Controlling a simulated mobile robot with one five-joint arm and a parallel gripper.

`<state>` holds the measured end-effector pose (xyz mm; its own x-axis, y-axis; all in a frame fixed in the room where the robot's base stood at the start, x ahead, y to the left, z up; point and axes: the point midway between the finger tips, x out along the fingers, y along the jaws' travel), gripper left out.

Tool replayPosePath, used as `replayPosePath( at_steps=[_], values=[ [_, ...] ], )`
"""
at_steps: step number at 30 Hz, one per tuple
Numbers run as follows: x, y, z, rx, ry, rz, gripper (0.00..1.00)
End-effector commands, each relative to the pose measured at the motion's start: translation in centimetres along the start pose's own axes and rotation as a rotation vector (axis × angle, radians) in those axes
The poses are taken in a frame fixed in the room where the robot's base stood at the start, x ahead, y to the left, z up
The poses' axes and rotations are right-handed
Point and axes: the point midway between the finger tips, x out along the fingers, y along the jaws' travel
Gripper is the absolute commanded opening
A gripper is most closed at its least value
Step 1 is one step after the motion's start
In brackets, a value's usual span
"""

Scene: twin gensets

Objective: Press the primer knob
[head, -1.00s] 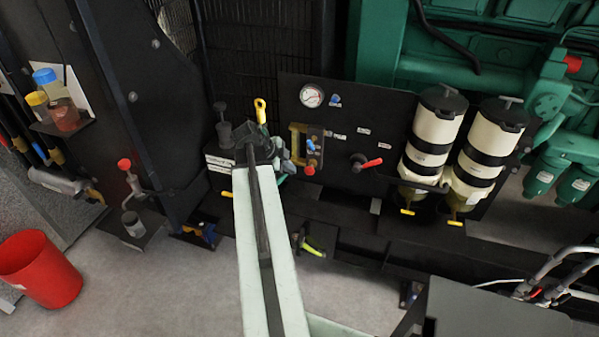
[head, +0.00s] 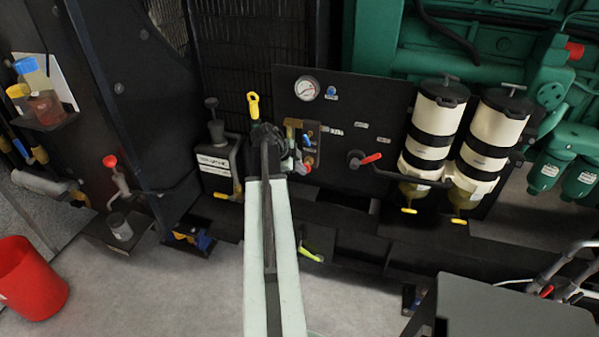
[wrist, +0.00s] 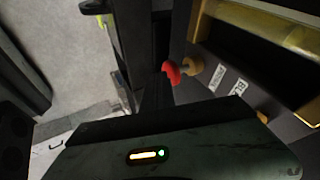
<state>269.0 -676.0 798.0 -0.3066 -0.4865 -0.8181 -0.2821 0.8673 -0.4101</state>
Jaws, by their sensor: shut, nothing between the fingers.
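A black plunger knob (head: 211,103) stands upright on a labelled black canister (head: 216,163). My gripper (head: 291,164) is shut and empty, in front of the panel near the red knob. My arm hides part of the panel's left edge.
A dark panel (head: 350,115) carries a gauge (head: 307,88), a blue button (head: 331,92) and a red-handled lever (head: 371,158). A yellow-topped handle (head: 253,103) rises behind my arm. A red bucket (head: 30,280) stands at lower left.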

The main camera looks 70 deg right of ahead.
Motion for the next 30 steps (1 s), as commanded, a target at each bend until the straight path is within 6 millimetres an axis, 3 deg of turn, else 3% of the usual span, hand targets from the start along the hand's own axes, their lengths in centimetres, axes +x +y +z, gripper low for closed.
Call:
replayPosePath(
  at_steps=[5,12,21,26,30],
  values=[
    [0.1,-0.1,0.0,0.0,0.0,0.0,0.0],
    [1.3,-2.5,-0.1,0.0,0.001,0.0,0.0],
    [1.2,-2.4,-0.2,-0.001,0.001,-0.004,0.0],
    [0.1,-0.9,-0.1,-0.003,0.0,-0.005,0.0],
    [-2.0,1.8,-0.2,-0.004,-0.002,-0.002,0.0]
  ],
)
